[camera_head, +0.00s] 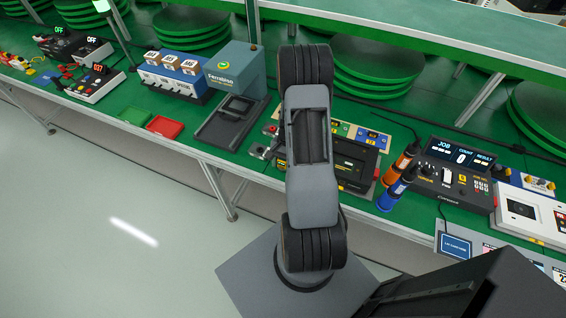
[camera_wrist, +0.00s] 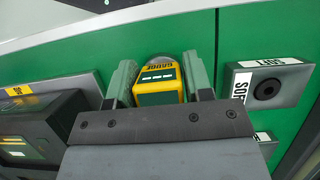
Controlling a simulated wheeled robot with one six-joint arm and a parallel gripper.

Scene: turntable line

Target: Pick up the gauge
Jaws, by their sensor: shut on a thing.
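The gauge (camera_wrist: 158,82) is a yellow and dark handheld device with "GAUGE" printed on it, seen in the wrist view between the two fingers of my gripper (camera_wrist: 160,83). My gripper is shut on it, with one finger at each side. The gauge is just above or on the green bench top; I cannot tell which. In the head view my arm covers most of the spot, and the gauge and fingertips cannot be made out clearly.
A grey block labelled "SOFT" (camera_wrist: 266,86) is right of my gripper, and a dark device (camera_wrist: 40,132) is at left. In the head view, orange (camera_head: 400,163) and blue (camera_head: 396,190) screwdrivers stand right of my arm. Red (camera_head: 164,127) and green (camera_head: 135,115) trays lie left.

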